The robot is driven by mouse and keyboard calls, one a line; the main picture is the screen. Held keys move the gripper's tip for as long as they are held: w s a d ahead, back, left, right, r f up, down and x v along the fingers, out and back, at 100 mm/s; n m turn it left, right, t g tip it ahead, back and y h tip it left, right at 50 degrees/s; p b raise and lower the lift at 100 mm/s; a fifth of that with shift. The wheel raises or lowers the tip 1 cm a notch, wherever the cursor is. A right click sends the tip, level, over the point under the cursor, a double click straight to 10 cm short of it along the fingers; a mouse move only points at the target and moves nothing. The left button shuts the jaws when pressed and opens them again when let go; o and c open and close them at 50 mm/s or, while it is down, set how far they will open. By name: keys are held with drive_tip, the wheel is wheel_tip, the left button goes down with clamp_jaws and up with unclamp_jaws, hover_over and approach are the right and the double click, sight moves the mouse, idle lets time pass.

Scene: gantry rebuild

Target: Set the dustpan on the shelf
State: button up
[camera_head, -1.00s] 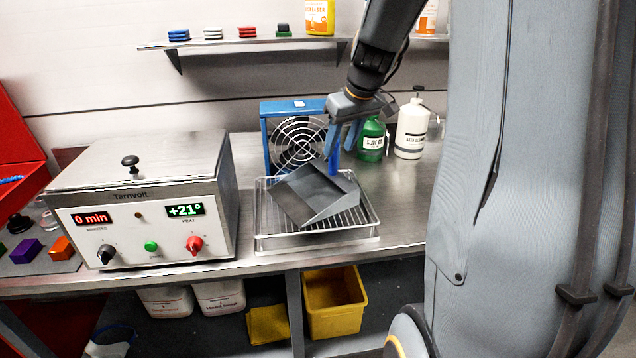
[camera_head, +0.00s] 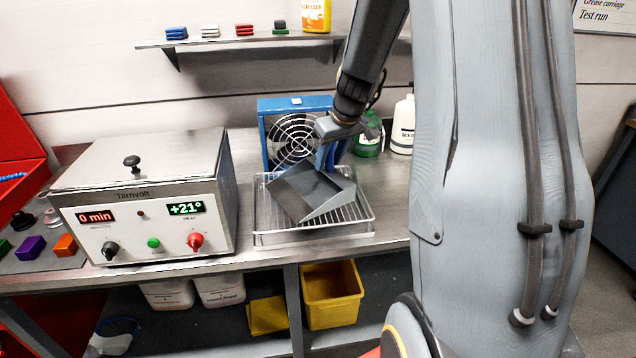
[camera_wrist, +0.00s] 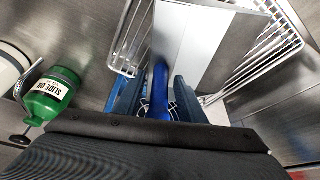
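The grey dustpan (camera_head: 306,192) lies tilted in a wire rack tray (camera_head: 262,238) on the steel bench. In the wrist view its pan (camera_wrist: 205,45) is at the top and its blue handle (camera_wrist: 160,88) points toward me. My gripper (camera_head: 327,158) is over the handle end, at the back right of the pan. The wall shelf (camera_head: 205,43) is above the bench at the back.
A blue-framed fan (camera_head: 265,135) stands just behind the tray. Green (camera_head: 368,140) and white (camera_head: 403,125) bottles stand to its right. A heater box (camera_head: 140,195) is at left. The shelf holds several small coloured stacks and a yellow-orange container (camera_head: 316,15).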

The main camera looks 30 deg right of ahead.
clamp_jaws()
drive_tip(key=shift+w+r, duration=0.1)
idle(1.1)
